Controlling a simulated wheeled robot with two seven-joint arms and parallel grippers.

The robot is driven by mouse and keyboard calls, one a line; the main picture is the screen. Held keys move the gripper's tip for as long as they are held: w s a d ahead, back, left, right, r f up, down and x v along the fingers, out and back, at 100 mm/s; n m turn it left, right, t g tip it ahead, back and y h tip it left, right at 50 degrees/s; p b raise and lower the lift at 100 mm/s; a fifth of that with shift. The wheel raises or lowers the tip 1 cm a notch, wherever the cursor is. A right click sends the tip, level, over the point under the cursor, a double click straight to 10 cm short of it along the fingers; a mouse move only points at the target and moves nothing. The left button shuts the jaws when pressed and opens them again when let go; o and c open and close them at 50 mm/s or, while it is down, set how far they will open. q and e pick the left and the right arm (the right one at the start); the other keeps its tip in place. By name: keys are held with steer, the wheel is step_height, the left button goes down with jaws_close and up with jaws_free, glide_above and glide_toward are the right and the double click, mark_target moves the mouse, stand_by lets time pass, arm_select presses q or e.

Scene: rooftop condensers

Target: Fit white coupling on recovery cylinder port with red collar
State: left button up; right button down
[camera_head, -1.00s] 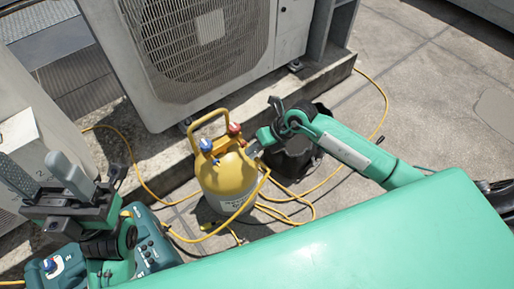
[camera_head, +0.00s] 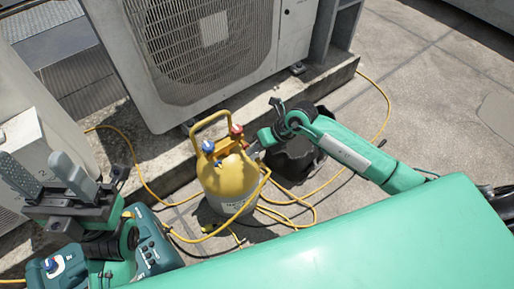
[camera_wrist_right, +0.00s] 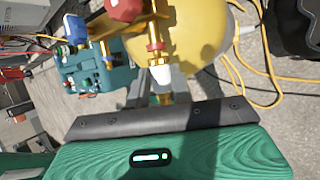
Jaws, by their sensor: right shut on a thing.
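The yellow recovery cylinder (camera_head: 230,182) stands upright on the paving, with a carry handle, a blue knob (camera_head: 208,147) and a red knob (camera_head: 237,130). In the right wrist view, a brass port with a red collar (camera_wrist_right: 155,46) points toward my right gripper (camera_wrist_right: 157,84). That gripper is shut on the white coupling (camera_wrist_right: 160,77), which lies in line with the port and appears to meet its end. Whether it is seated I cannot tell. In the head view my right gripper (camera_head: 253,150) is beside the cylinder's top. My left gripper (camera_head: 32,162) is open and empty, away from the cylinder.
Yellow hoses (camera_head: 300,219) loop over the paving around the cylinder. A black bucket-like container (camera_head: 293,160) stands behind my right gripper. A teal machine (camera_head: 155,245) is at lower left. A large condenser (camera_head: 205,60) stands behind on a concrete ledge. Open paving lies to the right.

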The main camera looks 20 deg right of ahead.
mark_target(261, 162)
steer(key=shift+w+a, duration=0.15)
steer(key=shift+w, duration=0.3)
stand_by(0.3)
steer(key=c, duration=1.1)
jaws_free()
steer(key=shift+s, duration=0.1)
steer(key=shift+s+d+r+p, duration=0.1)
steer(key=shift+s+d+p, duration=0.3)
steer(key=shift+s, duration=0.45)
steer(key=shift+s+d+f+p, duration=0.1)
steer(key=shift+s+d+p, duration=0.1)
steer(key=shift+s+p, duration=0.5)
steer(key=shift+s+d+r+p, duration=0.1)
steer(key=shift+s+d+p, duration=0.25)
steer(key=shift+s, duration=0.6)
steer(key=shift+s+d+p, duration=0.15)
steer(key=shift+s+p, duration=0.05)
steer(key=shift+s, duration=0.3)
steer(key=shift+s+d+p, duration=0.15)
steer(key=shift+s+p, duration=0.05)
steer(key=shift+s, duration=0.3)
steer(key=shift+a, duration=0.1)
